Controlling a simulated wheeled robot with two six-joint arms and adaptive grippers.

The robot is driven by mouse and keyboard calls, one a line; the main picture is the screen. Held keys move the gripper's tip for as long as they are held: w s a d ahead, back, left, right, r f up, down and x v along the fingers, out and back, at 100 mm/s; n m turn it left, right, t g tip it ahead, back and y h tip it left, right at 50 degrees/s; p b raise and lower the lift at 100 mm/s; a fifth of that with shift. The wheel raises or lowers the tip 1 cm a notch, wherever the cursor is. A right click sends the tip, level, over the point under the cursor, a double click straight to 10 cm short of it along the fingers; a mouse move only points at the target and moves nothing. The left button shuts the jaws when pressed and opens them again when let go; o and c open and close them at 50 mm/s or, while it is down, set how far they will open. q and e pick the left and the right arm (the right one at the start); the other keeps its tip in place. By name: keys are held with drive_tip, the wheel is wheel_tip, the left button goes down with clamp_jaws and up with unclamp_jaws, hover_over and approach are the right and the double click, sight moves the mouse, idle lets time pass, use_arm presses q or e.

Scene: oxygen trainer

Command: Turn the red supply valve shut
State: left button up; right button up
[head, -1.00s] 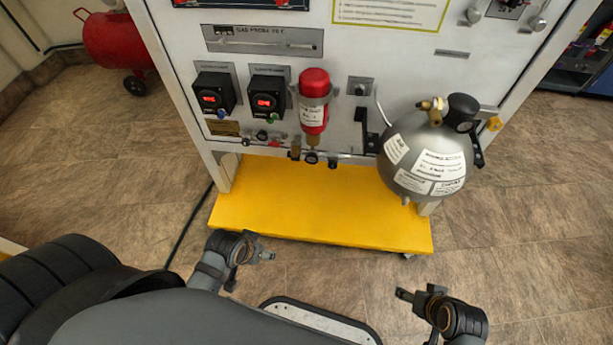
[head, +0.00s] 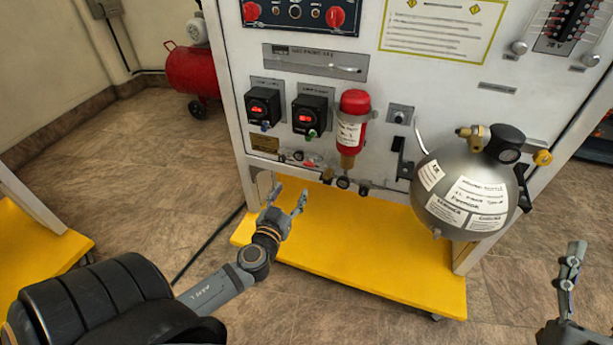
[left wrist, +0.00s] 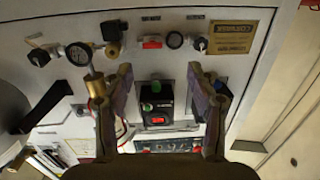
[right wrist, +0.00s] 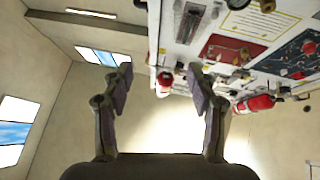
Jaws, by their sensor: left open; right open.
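A small red handle (head: 311,164) sits in the row of fittings along the lower edge of the white panel. It also shows in the left wrist view (left wrist: 152,42), between dark round knobs. Two red knobs (head: 250,11) (head: 335,16) are at the panel's top; which red part is the supply valve is not readable. My left gripper (head: 289,193) is open and empty, below and in front of the lower row, apart from the red handle. My right gripper (head: 572,258) is open and empty at the far right, away from the panel.
A red cylinder (head: 352,130) and two black regulators with red displays (head: 263,107) (head: 310,115) are above the lower row. A grey tank (head: 466,190) juts out at the right. A yellow base (head: 375,260) extends below. Floor in front is open.

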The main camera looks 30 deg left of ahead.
sight(308, 165)
use_arm(q)
drive_tip(key=x, duration=0.6)
drive_tip(key=d+r+p+x, duration=0.1)
drive_tip(key=x, duration=0.3)
drive_tip(key=shift+w, duration=0.25)
drive_tip(key=shift+w+m+t+h, duration=0.3)
drive_tip(key=shift+w+h, duration=0.05)
drive_tip(key=shift+h, duration=0.05)
drive_tip(key=c, duration=1.1)
use_arm(e)
wheel_tip(308, 165, down, 8)
drive_tip(key=w+g, duration=0.2)
drive_tip(key=g, duration=0.1)
drive_tip(key=shift+m+g+h, duration=0.3)
